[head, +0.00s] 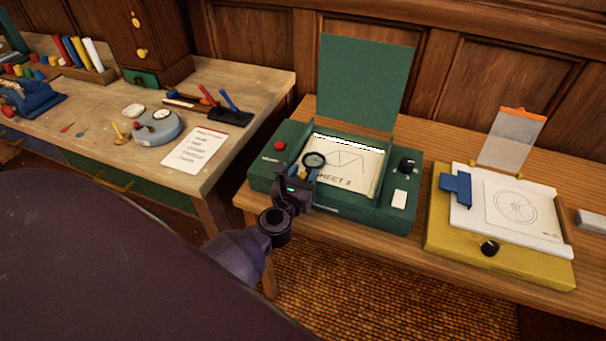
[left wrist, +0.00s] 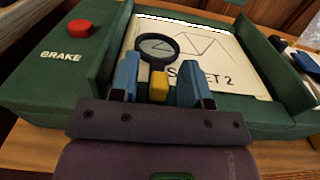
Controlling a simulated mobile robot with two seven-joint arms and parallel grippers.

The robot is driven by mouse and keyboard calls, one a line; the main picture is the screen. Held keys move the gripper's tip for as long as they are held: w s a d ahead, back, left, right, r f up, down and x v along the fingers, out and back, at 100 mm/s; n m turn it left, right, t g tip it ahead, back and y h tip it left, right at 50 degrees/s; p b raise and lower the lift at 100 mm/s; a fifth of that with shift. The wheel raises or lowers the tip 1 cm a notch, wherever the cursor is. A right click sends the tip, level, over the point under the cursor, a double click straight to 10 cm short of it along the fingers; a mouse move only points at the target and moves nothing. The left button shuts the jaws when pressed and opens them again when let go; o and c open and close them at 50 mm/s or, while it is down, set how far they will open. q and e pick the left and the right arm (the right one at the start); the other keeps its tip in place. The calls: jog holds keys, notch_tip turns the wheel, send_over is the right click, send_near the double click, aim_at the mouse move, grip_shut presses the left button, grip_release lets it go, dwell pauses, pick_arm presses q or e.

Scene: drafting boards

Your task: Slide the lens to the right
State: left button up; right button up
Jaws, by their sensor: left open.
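The lens (head: 314,160) is a round black-rimmed magnifier over the left part of the drawing sheet (head: 362,167) in the green box (head: 385,215). The left wrist view shows the lens (left wrist: 158,46) with a yellow grip (left wrist: 158,86) below it. My left gripper (head: 303,176) is at the front edge of the sheet. Its blue fingers stand open on either side of the yellow grip, with small gaps visible in the left wrist view. My right gripper is not in view.
A red brake button (left wrist: 79,28) is at the box's left. A black knob (head: 407,165) and white switch (head: 399,199) are at its right. The green lid (head: 366,80) stands raised behind. A yellow board (head: 510,262) stands to the right. The sheet right of the lens looks clear.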

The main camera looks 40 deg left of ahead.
aim_at(350, 196)
pick_arm(q)
grip_shut()
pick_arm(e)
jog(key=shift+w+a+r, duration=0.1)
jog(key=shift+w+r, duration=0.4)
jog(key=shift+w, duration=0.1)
pick_arm(q)
jog(key=shift+d, duration=0.15)
jog(key=w+d, duration=0.1)
jog(key=d, duration=0.2)
jog(key=w+d, duration=0.1)
jog(key=d, duration=0.7)
jog(key=shift+w+d+b, duration=0.2)
jog(key=shift+w+b, duration=0.15)
jog(key=shift+w, duration=0.05)
jog(key=shift+d, duration=0.3)
grip_release()
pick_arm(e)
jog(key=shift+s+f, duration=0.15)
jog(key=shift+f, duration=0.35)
